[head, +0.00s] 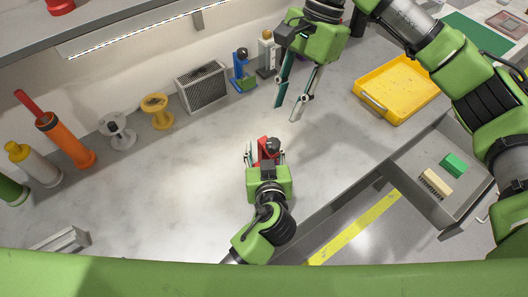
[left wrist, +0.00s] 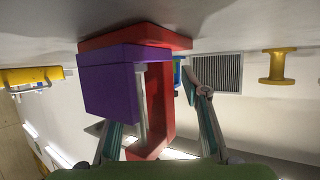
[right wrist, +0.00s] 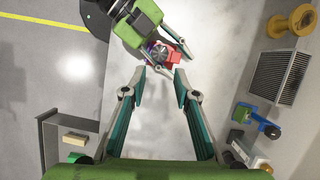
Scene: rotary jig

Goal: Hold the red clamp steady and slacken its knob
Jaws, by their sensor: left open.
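My right gripper (head: 287,111) is open and empty above the worktop, behind and to the right of the clamp. The right wrist view shows the knob (right wrist: 159,50) beyond its fingertips.
A yellow tray (head: 371,101) lies at the right. A grey bin (head: 408,160) with a green and a beige brush is at the front right.

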